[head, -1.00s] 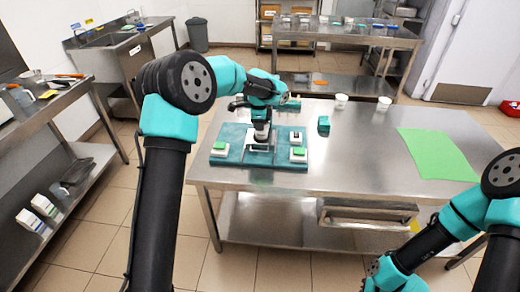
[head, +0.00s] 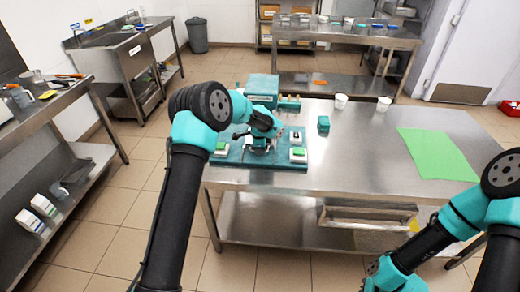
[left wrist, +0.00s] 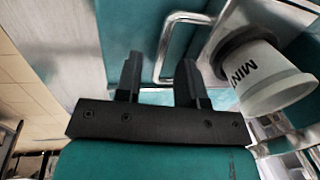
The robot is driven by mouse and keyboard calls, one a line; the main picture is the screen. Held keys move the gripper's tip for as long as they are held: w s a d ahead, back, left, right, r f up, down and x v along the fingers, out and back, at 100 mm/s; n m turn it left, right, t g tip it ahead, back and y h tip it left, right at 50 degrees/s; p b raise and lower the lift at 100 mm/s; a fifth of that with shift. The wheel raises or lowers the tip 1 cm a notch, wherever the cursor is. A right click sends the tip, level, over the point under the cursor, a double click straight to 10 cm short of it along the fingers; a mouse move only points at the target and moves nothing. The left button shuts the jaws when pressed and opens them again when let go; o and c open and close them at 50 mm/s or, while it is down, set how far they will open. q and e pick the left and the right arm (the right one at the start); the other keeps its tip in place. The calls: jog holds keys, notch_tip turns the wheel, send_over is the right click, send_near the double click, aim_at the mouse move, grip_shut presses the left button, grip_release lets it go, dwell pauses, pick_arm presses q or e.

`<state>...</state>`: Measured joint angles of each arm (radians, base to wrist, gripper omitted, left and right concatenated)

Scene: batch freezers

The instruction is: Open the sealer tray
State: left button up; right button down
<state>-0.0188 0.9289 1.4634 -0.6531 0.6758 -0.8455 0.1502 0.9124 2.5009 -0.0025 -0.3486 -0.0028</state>
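The teal sealer (head: 262,86) stands at the back left of the steel table, with a teal base plate (head: 235,157) in front. In the left wrist view a bent metal handle (left wrist: 166,40) stands out from a teal face. My left gripper (head: 262,143) is over the base plate. In its wrist view the fingers (left wrist: 160,75) are open and apart, with the handle showing between them; I cannot tell whether they touch it. A white cup lettered "MIN" (left wrist: 265,82) sits at a grey holder to the right. My right gripper (head: 380,272) is low at the front, its fingers unclear.
Green and white blocks (head: 298,154) sit on the base plate. A teal block (head: 323,124), two white cups (head: 341,101) and a green sheet (head: 437,152) lie on the table. The table's middle is clear. Side benches stand left and behind.

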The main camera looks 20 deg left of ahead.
pick_arm(q)
jog(key=shift+f, duration=0.4)
jog(key=shift+c, duration=0.2)
grip_shut()
